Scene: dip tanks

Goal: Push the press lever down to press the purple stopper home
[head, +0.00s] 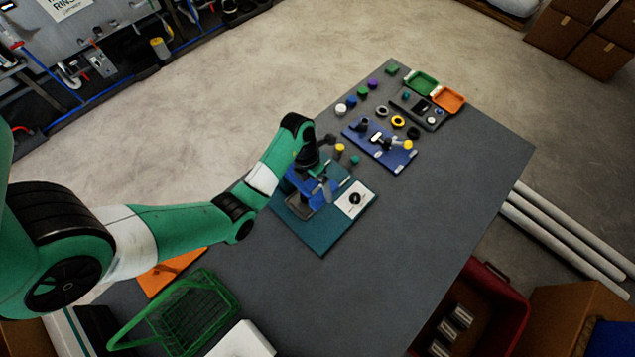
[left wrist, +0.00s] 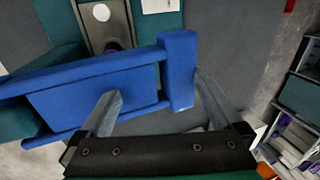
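The press stands on a teal board (head: 318,237), with its blue lever frame (head: 299,186) partly hidden by my left arm. In the left wrist view the blue lever (left wrist: 90,88) crosses the picture and ends in a blue block (left wrist: 178,70). My left gripper (left wrist: 155,85) is open, its two grey fingers well apart. One finger overlaps the blue lever frame; the other is by the block's right edge. I cannot tell whether they touch. A dark purplish piece, perhaps the stopper (left wrist: 113,45), shows beyond the lever in a grey holder. My right gripper is not in view.
A white card with a black ring (head: 355,199) lies on the teal board. A blue board (head: 380,150) with fittings and several small coloured parts stand farther back. A green basket (head: 190,315) is at the near left. The table's right side (head: 455,205) is clear.

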